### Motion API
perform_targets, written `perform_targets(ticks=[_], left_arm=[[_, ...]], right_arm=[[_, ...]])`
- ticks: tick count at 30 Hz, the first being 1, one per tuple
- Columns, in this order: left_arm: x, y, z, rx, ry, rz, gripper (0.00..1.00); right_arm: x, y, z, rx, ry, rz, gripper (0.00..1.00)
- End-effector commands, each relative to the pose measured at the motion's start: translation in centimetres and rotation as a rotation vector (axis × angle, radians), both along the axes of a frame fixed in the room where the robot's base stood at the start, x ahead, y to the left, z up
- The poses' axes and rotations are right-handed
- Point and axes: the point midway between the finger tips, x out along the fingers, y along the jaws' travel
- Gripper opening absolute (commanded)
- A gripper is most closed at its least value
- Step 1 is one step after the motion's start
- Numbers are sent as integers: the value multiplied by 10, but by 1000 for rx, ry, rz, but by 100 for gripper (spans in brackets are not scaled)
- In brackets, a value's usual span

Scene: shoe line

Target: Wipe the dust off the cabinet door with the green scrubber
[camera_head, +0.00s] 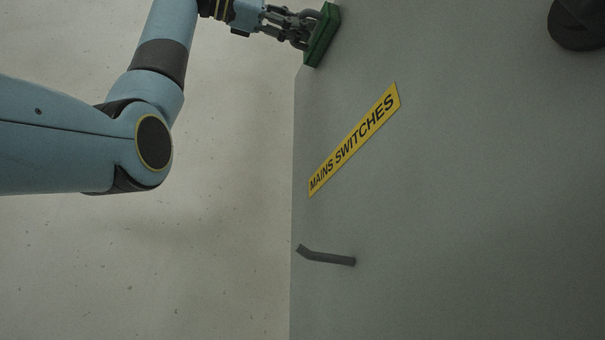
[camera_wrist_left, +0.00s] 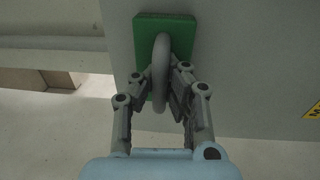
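The green scrubber (camera_head: 322,38) is at the top of the head view, beside the left edge of the grey cabinet door (camera_head: 450,200). My left gripper (camera_head: 304,34) is shut on the scrubber's grey handle. In the left wrist view the green pad (camera_wrist_left: 148,28) lies flat towards the door, with the curved handle between the fingers (camera_wrist_left: 165,85). I cannot tell whether the pad touches the door. No dust is clearly visible on the door. My right gripper is not in view.
A yellow "MAINS SWITCHES" label (camera_head: 353,140) is on the door. A dark bent door handle (camera_head: 327,257) sticks out below it. A dark rounded object (camera_head: 578,25) is at the top right corner. The speckled floor (camera_head: 220,250) at left is clear.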

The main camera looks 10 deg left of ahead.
Motion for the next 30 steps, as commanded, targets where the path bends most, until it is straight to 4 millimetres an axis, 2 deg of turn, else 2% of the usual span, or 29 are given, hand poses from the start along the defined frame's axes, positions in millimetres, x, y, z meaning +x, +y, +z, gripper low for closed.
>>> perform_targets(ticks=[10,17,26,30], left_arm=[[25,16,1,-1,3,1,0],[32,21,0,-1,1,1,0],[54,36,1,-1,3,2,0],[58,39,1,0,0,0,0]], right_arm=[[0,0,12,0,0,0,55],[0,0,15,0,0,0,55],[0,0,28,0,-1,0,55],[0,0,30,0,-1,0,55]])
